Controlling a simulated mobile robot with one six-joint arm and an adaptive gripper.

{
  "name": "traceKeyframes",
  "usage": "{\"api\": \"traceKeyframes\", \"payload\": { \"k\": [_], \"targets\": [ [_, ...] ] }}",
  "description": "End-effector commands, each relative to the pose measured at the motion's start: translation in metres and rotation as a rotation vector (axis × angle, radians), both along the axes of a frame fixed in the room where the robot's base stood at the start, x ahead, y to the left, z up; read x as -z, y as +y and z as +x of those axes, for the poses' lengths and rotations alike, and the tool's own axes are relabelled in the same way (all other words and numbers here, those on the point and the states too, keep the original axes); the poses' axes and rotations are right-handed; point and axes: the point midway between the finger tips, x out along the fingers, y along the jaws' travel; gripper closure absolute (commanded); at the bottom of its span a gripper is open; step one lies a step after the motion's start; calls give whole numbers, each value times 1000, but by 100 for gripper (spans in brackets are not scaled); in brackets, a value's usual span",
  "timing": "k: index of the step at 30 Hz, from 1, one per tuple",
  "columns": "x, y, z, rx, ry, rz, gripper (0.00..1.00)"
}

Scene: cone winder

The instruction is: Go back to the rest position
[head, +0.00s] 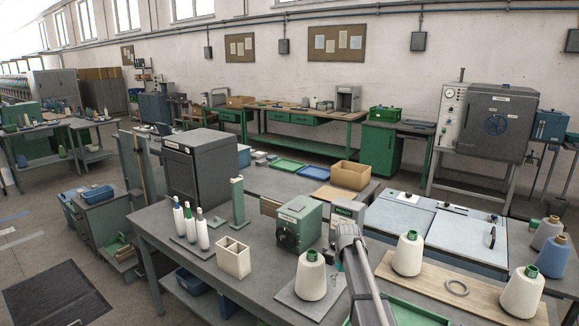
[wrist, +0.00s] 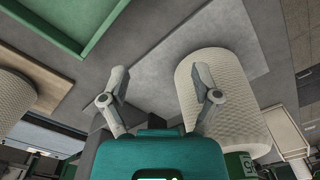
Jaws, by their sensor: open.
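My gripper (wrist: 161,84) is open in the wrist view, with nothing between its two fingers. A cream yarn cone (wrist: 228,85) with a green tip stands close behind the right finger; I cannot tell whether they touch. In the head view this cone (head: 311,277) stands upright on a grey plate (head: 287,296) at the front of the workbench (head: 180,245). My arm reaches in from the bottom, just right of that cone, and my gripper is mostly hidden there.
Two more cream cones (head: 407,254) (head: 521,294) and a grey ring (head: 457,287) are on a wooden board (head: 440,291) to the right. A green tray (head: 415,311) lies in front. A green machine (head: 299,224) and a beige open box (head: 233,258) stand left of my arm.

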Motion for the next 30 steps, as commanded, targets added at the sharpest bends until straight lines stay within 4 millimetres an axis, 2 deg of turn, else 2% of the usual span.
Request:
{"api": "traceKeyframes", "payload": {
  "k": [1, 5, 12, 18, 21, 24, 30],
  "targets": [
    [0, 1, -18, 8, 0, 0, 20],
    [0, 3, -56, 41, 0, 0, 20],
    [0, 8, -149, 124, 0, 0, 20],
    [0, 11, -220, 191, 0, -1, 20],
    [0, 12, -246, 219, 0, -1, 20],
    [0, 13, -263, 238, 0, -1, 20],
    [0, 13, -273, 252, 0, -1, 20]
  ]
}}
